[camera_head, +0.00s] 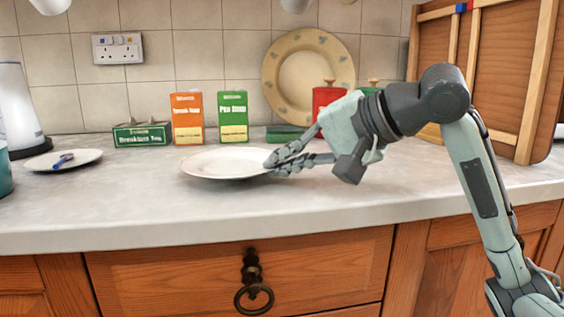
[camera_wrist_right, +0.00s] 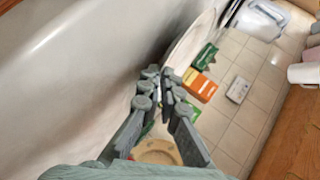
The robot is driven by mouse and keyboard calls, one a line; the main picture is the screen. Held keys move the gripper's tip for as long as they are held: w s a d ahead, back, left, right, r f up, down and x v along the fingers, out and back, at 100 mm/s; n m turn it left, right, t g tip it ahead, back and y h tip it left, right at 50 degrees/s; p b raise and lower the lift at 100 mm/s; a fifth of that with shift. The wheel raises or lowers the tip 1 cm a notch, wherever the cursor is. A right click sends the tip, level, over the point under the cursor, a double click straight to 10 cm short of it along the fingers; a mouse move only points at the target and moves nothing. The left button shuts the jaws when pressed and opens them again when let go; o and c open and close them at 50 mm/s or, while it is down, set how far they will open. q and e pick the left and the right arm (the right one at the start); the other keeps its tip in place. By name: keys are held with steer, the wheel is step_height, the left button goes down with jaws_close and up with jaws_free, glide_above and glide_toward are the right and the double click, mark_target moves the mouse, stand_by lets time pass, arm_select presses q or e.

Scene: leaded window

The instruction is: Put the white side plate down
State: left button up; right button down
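The white side plate (camera_head: 225,163) is level over the middle of the counter, and I cannot tell whether its underside touches the counter. My right gripper (camera_head: 270,164) reaches in from the right, with its fingers closed on the plate's right rim. In the right wrist view the gripper (camera_wrist_right: 163,78) has its fingertips close together at the near edge of the plate (camera_wrist_right: 188,45), which shows nearly edge-on. My left gripper is not in view.
Behind the plate stand a green tea box (camera_head: 142,135), an orange carton (camera_head: 187,118) and a green carton (camera_head: 233,117). A large cream plate (camera_head: 305,75) leans on the tiles. Another white plate (camera_head: 45,160) with a blue item lies left. The front counter (camera_head: 130,205) is clear.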

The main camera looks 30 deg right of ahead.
steer(key=shift+f+b, duration=0.3)
steer(key=shift+f, duration=0.15)
steer(key=c, duration=1.6)
jaws_free()
steer(key=shift+c, duration=0.2)
